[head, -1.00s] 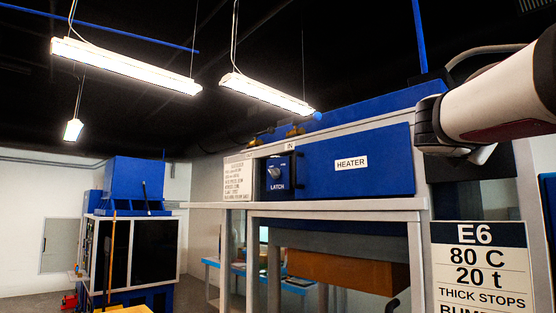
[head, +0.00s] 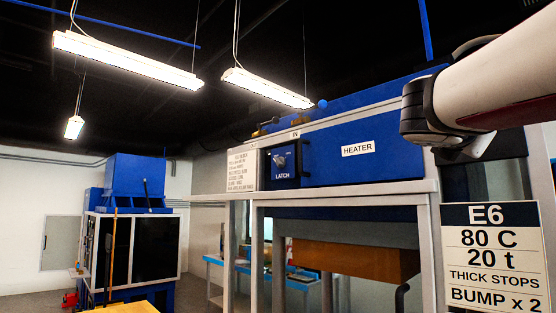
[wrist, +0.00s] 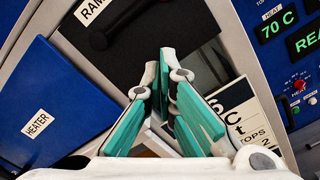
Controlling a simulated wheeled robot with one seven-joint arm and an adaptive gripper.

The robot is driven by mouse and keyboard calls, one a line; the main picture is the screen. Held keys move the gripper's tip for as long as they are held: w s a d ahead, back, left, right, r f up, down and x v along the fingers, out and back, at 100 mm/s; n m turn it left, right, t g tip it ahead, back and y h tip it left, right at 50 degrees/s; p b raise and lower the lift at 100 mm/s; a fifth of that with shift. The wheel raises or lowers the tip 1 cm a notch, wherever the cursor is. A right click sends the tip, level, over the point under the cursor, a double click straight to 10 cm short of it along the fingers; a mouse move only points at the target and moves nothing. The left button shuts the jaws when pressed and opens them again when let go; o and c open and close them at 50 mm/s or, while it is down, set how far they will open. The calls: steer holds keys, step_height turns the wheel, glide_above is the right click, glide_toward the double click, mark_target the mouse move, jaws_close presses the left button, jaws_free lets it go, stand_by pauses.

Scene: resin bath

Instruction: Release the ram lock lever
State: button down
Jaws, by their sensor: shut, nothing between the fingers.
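In the wrist view, a black panel with a white label starting "RAM" (wrist: 92,8) fills the top middle; the rest of the label is cut off. A black lever (wrist: 122,27) with a round end lies across this panel, slanting up to the right and partly cut by the top edge. My gripper (wrist: 160,65) has teal finger pads that converge at the tips, shut and empty. Its tips appear in front of the panel's lower part, below and right of the lever, apart from it in the picture. In the head view the fingers are out of sight.
A blue HEATER panel (wrist: 38,95) lies left in the wrist view. A control panel with green readouts (wrist: 290,30) is at right. In the head view, a LATCH knob (head: 280,161) and the E6 sign (head: 488,216) flank the heater front. A far blue machine (head: 135,185) stands left.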

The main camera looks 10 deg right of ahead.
steer(key=shift+v, duration=2.8)
steer(key=shift+w, duration=0.15)
steer(key=s+a+f+m+g+y, duration=0.2)
steer(key=s+a+f+m+y, duration=0.2)
steer(key=f, duration=1)
steer(key=s+a+f+m+g+y, duration=0.1)
steer(key=s+a+f+m+y, duration=0.4)
steer(key=f, duration=0.9)
steer(key=s+a+f+m+g+y, duration=0.2)
steer(key=s+a+f+m+y, duration=0.3)
steer(key=f, duration=1)
steer(key=a+m, duration=0.2)
steer(key=m, duration=0.1)
steer(key=shift+s+a+g+y, duration=0.2)
steer(key=shift+a+g+y, duration=0.1)
steer(key=shift+a+y, duration=0.1)
